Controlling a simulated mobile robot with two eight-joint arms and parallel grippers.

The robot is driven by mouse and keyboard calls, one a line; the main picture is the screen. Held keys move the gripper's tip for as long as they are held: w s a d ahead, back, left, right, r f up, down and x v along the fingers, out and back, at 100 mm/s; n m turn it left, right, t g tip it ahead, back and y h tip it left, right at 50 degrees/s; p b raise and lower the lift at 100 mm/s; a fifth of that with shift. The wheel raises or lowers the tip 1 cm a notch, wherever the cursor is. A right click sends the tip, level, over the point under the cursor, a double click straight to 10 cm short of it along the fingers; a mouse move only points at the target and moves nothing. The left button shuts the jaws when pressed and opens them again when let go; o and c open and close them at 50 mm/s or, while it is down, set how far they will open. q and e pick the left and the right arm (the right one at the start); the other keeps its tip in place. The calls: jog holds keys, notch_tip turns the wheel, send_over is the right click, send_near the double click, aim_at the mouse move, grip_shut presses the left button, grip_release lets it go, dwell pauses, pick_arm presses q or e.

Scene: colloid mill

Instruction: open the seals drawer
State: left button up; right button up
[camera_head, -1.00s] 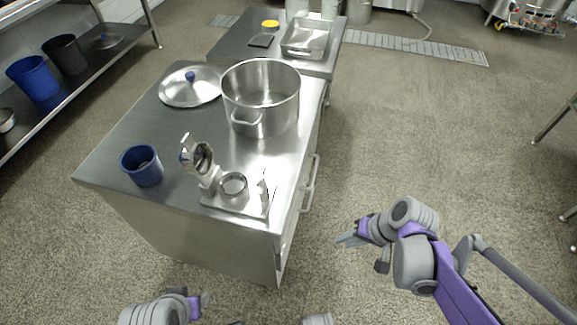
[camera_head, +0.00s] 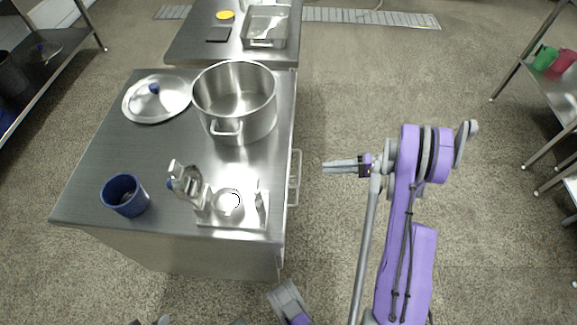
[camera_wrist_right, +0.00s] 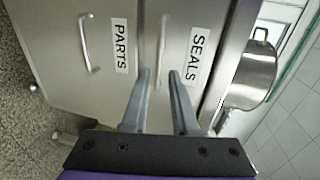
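The seals drawer (camera_wrist_right: 184,25) shows in the right wrist view, marked by a SEALS label (camera_wrist_right: 197,55). Its front looks flush with the cabinet. Its bar handle (camera_wrist_right: 162,38) lies beyond and between my right fingertips. A handle also shows on the cabinet's right side in the head view (camera_head: 294,178). My right gripper (camera_wrist_right: 159,73) is open and empty, pointing at the drawer front and apart from the handle. In the head view, my right gripper (camera_head: 325,166) is just right of the handle. Grey and purple parts of mine show at the bottom edge; no left fingers can be made out.
The PARTS drawer (camera_wrist_right: 62,30) with its own handle (camera_wrist_right: 88,43) is beside the seals drawer. The steel cabinet top (camera_head: 110,160) carries a large pot (camera_head: 236,128), a lid (camera_head: 157,100), a blue cup (camera_head: 124,196) and a metal device (camera_head: 228,206). The floor to the right is clear.

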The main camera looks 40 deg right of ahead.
aim_at(299, 169)
jog(key=b+x, duration=0.1)
jog(key=x, duration=0.9)
jog(key=shift+w+a+b, duration=0.15)
jog(key=shift+a+b, duration=0.05)
jog(key=shift+b, duration=0.15)
grip_shut()
dwell(0.9)
